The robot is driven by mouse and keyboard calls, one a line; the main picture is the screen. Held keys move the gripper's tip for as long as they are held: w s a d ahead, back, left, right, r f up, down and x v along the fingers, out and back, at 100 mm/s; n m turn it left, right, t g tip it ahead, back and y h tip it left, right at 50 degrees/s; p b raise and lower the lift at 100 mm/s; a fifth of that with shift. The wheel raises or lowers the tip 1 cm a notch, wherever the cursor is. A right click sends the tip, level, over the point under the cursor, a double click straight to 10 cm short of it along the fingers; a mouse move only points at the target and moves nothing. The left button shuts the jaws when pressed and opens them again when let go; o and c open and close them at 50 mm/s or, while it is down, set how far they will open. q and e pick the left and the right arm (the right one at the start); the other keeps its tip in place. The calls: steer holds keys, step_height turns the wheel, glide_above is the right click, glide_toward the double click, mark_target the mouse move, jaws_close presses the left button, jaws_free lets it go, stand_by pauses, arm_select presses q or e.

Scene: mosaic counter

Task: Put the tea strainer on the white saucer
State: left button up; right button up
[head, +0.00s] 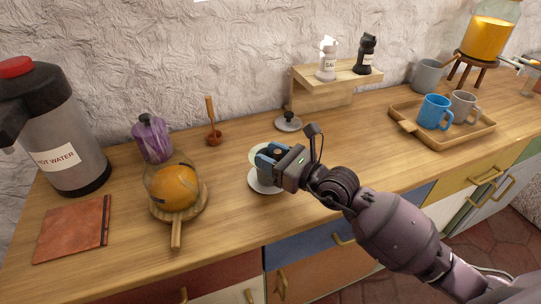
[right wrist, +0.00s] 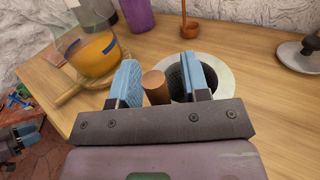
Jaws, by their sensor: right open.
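The white saucer (head: 257,186) lies near the counter's front edge in the head view, partly covered by my right gripper (head: 270,157). Its pale rim also shows in the right wrist view (right wrist: 226,73). The tea strainer shows there as a wooden handle (right wrist: 155,88) between my right fingers and a dark mesh bowl within the saucer's outline. The fingers stand apart on either side of the handle, with gaps visible. I cannot tell whether the bowl touches the saucer. What seems to be my left gripper (right wrist: 27,137) shows small at the wrist view's left edge.
A glass pot of orange tea (head: 175,187) on a wooden trivet stands left of the saucer. A grey lidded piece (head: 288,123) lies behind. A tray (head: 470,133) with mugs is at right. Hot water flask (head: 70,140) and purple jar (head: 152,140) are left.

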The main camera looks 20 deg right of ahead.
steer(key=v, duration=1.2)
steer(key=shift+r, duration=0.1)
